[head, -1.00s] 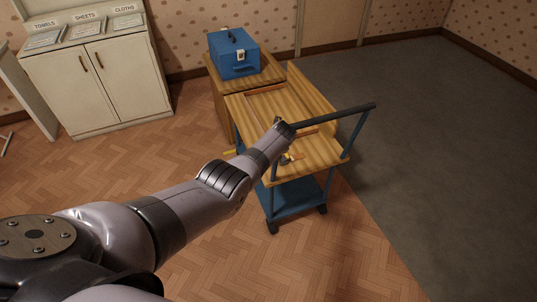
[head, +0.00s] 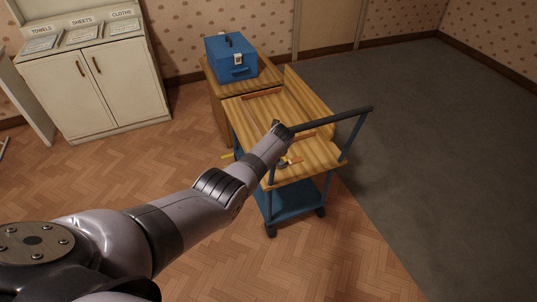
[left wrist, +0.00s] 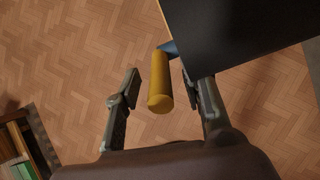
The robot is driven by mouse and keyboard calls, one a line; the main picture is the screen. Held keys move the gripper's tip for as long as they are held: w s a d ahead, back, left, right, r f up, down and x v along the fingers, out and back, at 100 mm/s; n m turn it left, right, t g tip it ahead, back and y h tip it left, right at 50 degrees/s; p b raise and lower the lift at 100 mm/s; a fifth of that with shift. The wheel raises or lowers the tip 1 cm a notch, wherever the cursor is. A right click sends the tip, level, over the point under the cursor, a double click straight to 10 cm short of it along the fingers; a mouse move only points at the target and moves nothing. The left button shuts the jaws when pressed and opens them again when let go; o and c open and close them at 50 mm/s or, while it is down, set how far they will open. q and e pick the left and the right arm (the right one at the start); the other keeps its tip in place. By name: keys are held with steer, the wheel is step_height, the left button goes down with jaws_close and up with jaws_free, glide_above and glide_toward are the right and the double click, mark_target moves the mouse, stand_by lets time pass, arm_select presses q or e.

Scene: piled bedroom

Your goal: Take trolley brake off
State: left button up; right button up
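The trolley has a wooden top (head: 312,165), a dark push bar (head: 340,114), blue legs and a blue lower shelf (head: 287,200). A yellow piece (head: 228,155) shows at its left side, just past my left forearm. In the left wrist view, a yellow cylindrical handle (left wrist: 160,82) on a blue stem sticks out beside a dark panel (left wrist: 245,30). My left gripper (left wrist: 162,90) is open, with the handle between its fingers and nearer the right one. A gap shows on the left; contact on the right is unclear. In the head view my forearm hides this gripper. My right gripper is not in view.
A blue case (head: 230,58) sits on a wooden cabinet (head: 216,100) behind the trolley. A cream cupboard (head: 100,90) with labelled trays stands at back left. Wooden floor is clear in front; grey carpet (head: 410,150) lies clear on the right.

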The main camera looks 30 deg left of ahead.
arm_select(q)
steer(key=v, duration=0.7)
stand_by(0.6)
steer(key=s+d+f+n+g+h+b, duration=0.15)
steer(key=s+f+n, duration=0.35)
steer(key=s+f, duration=0.75)
steer(key=s+d+f+n+h+b, duration=0.15)
steer(key=s+f+n, duration=0.55)
steer(key=f, duration=1.1)
steer(key=s+d+f+n+b, duration=0.1)
steer(key=s+f+n, duration=0.3)
steer(key=s, duration=0.9)
steer(key=s+d+f+n+g+h+b, duration=0.1)
steer(key=s+f+n, duration=0.4)
steer(key=s, duration=0.7)
steer(key=s+d+f+n+b, duration=0.1)
steer(key=s+f+n, duration=0.4)
steer(key=s, duration=0.8)
step_height(320, 180, down, 2)
steer(key=shift+s+d+f+b, duration=0.1)
steer(key=shift+s+d+b, duration=0.2)
steer(key=shift+d, duration=0.45)
